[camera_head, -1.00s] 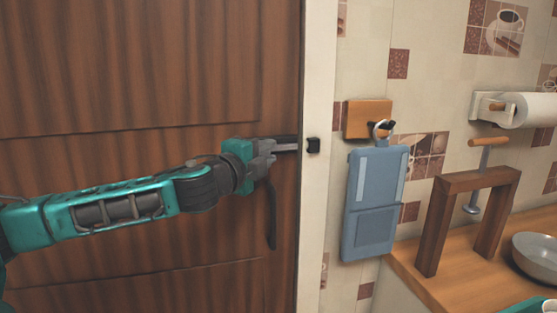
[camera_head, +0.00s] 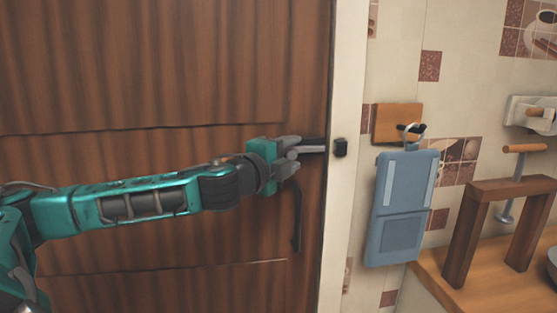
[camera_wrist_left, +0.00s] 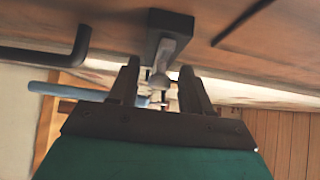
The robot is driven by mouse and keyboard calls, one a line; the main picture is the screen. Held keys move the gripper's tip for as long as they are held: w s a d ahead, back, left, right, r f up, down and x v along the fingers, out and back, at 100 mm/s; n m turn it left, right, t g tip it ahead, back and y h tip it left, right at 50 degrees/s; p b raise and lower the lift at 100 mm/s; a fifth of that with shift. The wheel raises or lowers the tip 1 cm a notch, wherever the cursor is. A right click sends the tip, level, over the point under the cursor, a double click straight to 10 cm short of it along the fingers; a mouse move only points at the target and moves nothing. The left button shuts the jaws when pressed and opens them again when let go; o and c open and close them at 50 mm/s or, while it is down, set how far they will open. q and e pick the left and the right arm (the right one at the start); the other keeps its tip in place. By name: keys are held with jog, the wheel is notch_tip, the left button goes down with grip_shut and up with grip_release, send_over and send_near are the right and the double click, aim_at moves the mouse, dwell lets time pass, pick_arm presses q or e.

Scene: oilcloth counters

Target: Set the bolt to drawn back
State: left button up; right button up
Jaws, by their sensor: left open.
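The bolt (camera_head: 313,150) is on the right edge of the brown door, its pale bar pointing toward a black keeper (camera_head: 341,148) on the white frame. Whether the bar's tip sits inside the keeper is too small to tell. My left gripper (camera_head: 295,151) is at the bolt's left end and hides part of it. In the left wrist view, the open fingers (camera_wrist_left: 158,88) stand either side of the bolt's grey knob (camera_wrist_left: 160,79), below its dark housing (camera_wrist_left: 170,32). I cannot tell if they touch it. My right gripper is out of view.
A dark door handle (camera_head: 297,215) hangs just below the gripper. Right of the frame, a blue board (camera_head: 402,205) hangs from a wooden wall hook plate (camera_head: 399,122). A wooden stand (camera_head: 512,190) is on the counter at far right.

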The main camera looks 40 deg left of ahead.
pick_arm(q)
jog(key=s+d+b, duration=0.1)
jog(key=s+b, duration=1.1)
jog(key=b, duration=0.1)
jog(key=shift+s+b, duration=0.35)
jog(key=shift+b, duration=0.05)
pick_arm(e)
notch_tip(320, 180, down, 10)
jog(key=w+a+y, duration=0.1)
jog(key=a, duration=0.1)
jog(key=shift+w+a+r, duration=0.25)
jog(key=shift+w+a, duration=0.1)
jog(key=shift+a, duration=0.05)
